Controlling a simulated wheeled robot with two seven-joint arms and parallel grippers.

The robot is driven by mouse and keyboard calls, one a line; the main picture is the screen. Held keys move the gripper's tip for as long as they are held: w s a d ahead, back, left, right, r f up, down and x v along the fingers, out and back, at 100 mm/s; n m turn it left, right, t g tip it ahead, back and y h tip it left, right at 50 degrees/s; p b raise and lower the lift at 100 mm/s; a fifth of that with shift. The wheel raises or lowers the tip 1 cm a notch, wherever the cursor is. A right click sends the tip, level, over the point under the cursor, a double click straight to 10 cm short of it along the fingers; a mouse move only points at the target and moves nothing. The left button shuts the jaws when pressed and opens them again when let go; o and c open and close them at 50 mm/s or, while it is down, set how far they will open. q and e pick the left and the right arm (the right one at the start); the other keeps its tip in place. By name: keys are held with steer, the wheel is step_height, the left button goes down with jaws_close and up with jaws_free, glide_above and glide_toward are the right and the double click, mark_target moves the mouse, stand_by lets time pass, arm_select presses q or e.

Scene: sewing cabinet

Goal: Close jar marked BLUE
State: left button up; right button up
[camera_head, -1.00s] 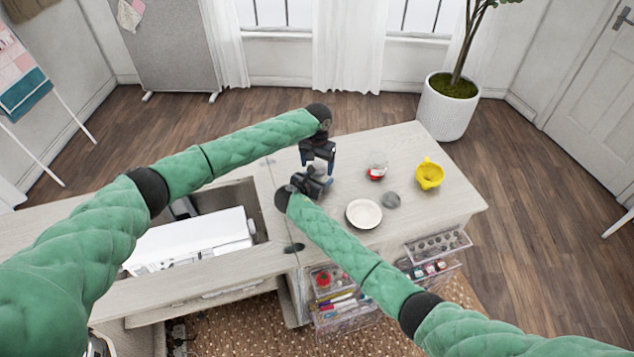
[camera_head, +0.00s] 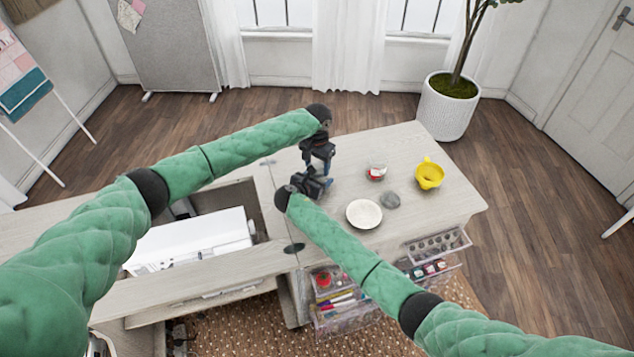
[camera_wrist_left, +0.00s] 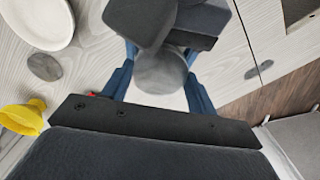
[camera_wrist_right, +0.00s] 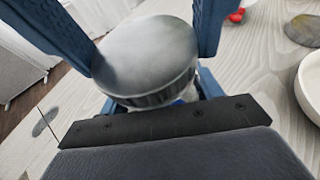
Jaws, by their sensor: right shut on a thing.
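A clear jar (camera_wrist_right: 180,100) with something blue inside stands upright between my grippers, mostly hidden; no marking is readable. A round grey lid (camera_wrist_right: 145,52) sits on top of it; whether it is tight I cannot tell. The lid also shows in the left wrist view (camera_wrist_left: 160,72). My right gripper (camera_head: 324,184) is shut on the jar from the side, below the lid. My left gripper (camera_head: 318,168) points down from above. Its blue fingers are open on either side of the lid, with small gaps in the left wrist view.
A sewing machine (camera_head: 190,240) lies in the cabinet opening at left.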

arm_select(q)
steer(key=o, duration=0.4)
steer(key=shift+o, duration=0.2)
steer(key=shift+r, duration=2.25)
steer(key=shift+c, duration=0.3)
